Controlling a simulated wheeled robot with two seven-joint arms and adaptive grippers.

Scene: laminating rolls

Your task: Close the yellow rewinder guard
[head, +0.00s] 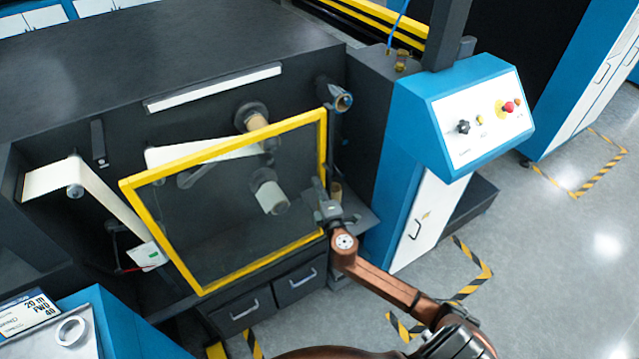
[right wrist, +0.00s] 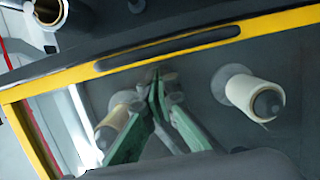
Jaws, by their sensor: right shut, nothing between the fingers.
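The yellow rewinder guard (head: 225,148) is a clear panel in a yellow frame on the front of the dark machine. It stands at an angle to the machine face, with rolls visible through it. My right gripper (head: 321,190) is at the guard's right side bar. In the right wrist view, the guard's yellow bar (right wrist: 270,23) crosses the top and carries a long dark handle (right wrist: 170,47). The fingers of my right gripper (right wrist: 156,80) are together and empty, just below that handle against the panel's background. Whether they touch the guard I cannot tell. My left gripper is not in view.
A blue control console (head: 465,115) with a red button stands to the right of the guard. Two dark drawers (head: 270,300) are below it. A blue stand (head: 115,325) is at the lower left. Grey floor with striped markings is open at the right.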

